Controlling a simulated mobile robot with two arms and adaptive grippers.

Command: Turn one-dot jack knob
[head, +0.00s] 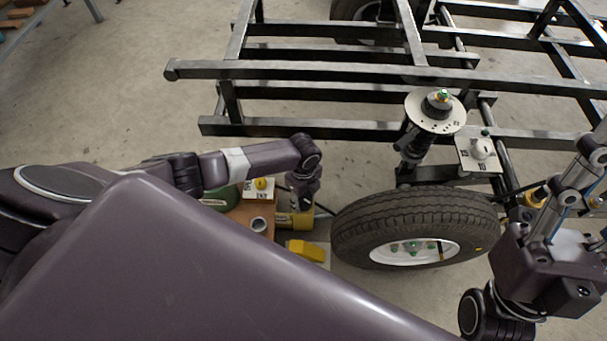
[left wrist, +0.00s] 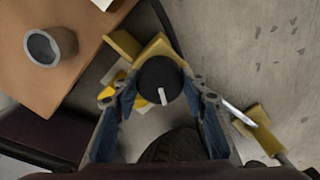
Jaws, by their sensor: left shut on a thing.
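In the left wrist view a round black knob (left wrist: 158,76) with a white pointer mark sits on a yellow jack body (left wrist: 124,43). The fingers of my left gripper (left wrist: 160,92) are closed around the knob, one on each side. The pointer is toward the bottom of the picture. In the head view my left gripper (head: 303,198) is over the yellow jack (head: 290,220), left of the tyre, and hides the knob.
A brown bench (left wrist: 85,25) holds a grey cup (left wrist: 50,46). A yellow block (head: 306,251) is near the tyre.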

